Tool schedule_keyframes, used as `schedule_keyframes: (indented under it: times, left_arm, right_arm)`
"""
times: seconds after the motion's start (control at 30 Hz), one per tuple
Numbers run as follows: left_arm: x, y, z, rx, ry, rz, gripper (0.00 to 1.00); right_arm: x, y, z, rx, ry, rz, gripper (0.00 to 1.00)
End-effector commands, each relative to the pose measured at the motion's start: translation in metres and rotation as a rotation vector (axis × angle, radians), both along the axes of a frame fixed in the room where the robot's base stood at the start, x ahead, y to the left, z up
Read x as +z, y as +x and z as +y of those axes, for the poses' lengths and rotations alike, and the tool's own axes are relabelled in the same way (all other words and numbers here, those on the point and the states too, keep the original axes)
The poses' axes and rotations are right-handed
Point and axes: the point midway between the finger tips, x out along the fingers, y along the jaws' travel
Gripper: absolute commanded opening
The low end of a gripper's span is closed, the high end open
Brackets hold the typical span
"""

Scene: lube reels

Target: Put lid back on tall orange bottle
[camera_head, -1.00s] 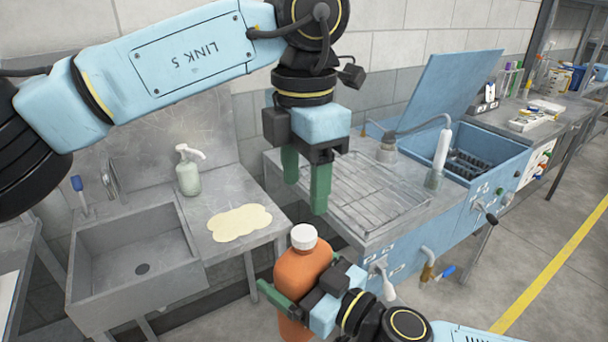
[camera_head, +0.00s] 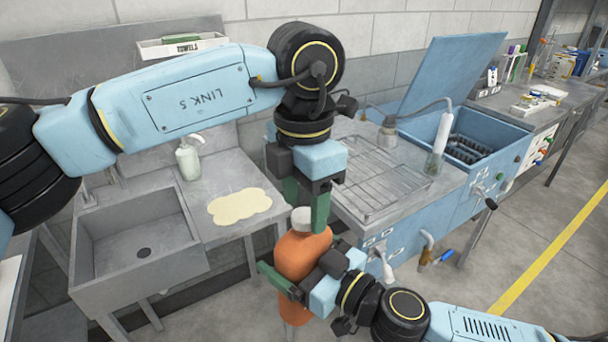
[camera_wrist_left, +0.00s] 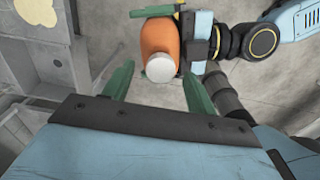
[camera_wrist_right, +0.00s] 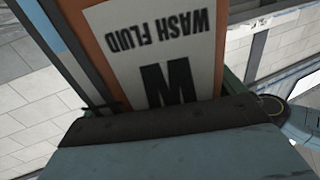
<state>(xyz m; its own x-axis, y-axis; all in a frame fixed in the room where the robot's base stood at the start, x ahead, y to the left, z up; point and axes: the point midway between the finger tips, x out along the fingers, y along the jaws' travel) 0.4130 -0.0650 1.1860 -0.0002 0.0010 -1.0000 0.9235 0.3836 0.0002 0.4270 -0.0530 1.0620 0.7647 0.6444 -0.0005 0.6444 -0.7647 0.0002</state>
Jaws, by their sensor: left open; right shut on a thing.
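The tall orange bottle (camera_head: 299,256) is upright in the head view, held by my right gripper (camera_head: 284,280), which is shut on its body. A white lid (camera_head: 301,218) sits on top of the bottle's neck; I cannot tell how firmly it is seated. My left gripper (camera_head: 305,203) points down, open, with its green fingers around the lid's level. In the left wrist view the lid (camera_wrist_left: 161,68) shows between the open fingers and a little beyond them. In the right wrist view the bottle's white label (camera_wrist_right: 155,50) reads "WASH FLUID", upside down.
A steel counter with a wire rack (camera_head: 375,180) and a blue basin with a raised lid (camera_head: 455,75) stand behind and to the right. The floor at the right is clear.

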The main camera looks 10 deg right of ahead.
Motion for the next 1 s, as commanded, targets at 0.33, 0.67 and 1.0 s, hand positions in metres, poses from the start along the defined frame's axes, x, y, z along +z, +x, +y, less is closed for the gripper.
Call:
schedule_keyframes:
  times: [0.33,0.67,1.0]
  left_arm:
    - [-0.0128,-0.0003,-0.0001,0.0,-0.001,0.0,0.57]
    - [-0.0124,-0.0002,-0.0001,-0.001,-0.001,0.0,0.3]
    - [-0.0122,0.0001,0.0001,-0.01,-0.001,-0.001,0.09]
  right_arm:
    - [0.0019,0.0002,0.0002,0.001,0.002,-0.004,0.31]
    - [0.0019,0.0002,0.0002,0.001,0.002,-0.004,0.31]
    - [0.0019,0.0001,0.0002,0.001,0.002,-0.004,0.31]
